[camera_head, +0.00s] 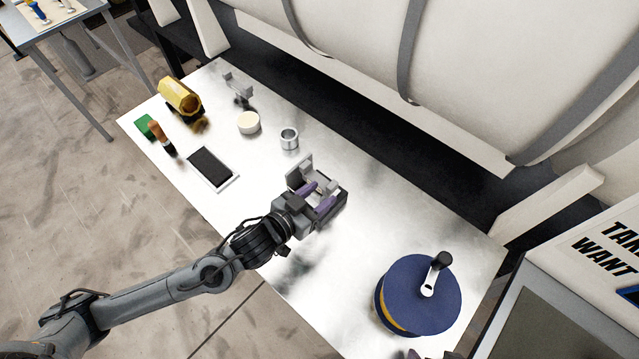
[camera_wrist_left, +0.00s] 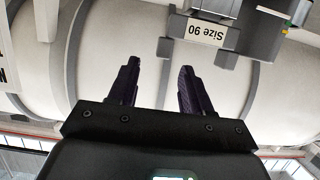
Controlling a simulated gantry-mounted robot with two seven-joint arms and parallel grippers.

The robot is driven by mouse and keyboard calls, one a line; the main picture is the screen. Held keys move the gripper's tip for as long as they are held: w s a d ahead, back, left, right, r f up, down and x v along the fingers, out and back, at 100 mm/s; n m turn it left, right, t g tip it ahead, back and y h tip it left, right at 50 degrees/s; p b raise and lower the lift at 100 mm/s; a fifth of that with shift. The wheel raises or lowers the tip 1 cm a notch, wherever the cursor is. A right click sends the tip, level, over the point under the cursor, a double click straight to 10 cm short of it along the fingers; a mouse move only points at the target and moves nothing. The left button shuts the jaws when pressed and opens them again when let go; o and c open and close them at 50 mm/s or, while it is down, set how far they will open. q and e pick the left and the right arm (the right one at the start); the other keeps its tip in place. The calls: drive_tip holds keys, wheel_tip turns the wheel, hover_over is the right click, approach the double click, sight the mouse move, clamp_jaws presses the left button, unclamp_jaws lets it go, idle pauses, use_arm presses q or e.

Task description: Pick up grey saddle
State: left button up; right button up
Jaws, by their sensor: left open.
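A grey, bracket-like piece (camera_head: 299,170) with an upright plate stands mid-table in the head view, which I take for the grey saddle. A darker grey block is beside it. My left gripper (camera_head: 323,193) is open, its two purple fingers reaching over this spot and hiding part of it. In the left wrist view a grey part with a "Size 90" label (camera_wrist_left: 206,31) is at the upper right, beyond the fingers. The gap between the left fingers (camera_wrist_left: 159,68) looks empty. A sliver of what looks like my right gripper (camera_head: 416,354) shows at the bottom edge.
A blue spool with a crank (camera_head: 410,295) stands at the table's near right. A metal ring (camera_head: 289,138), cream disc (camera_head: 249,123), tablet (camera_head: 212,166), screwdriver (camera_head: 161,137), yellow object (camera_head: 180,97) and another grey part (camera_head: 238,88) lie farther left. A large pale cylinder (camera_head: 470,70) is behind.

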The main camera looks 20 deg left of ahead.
sight(337, 182)
use_arm(q)
drive_tip(key=shift+x, duration=4)
drive_tip(key=shift+a+f, duration=0.15)
clamp_jaws()
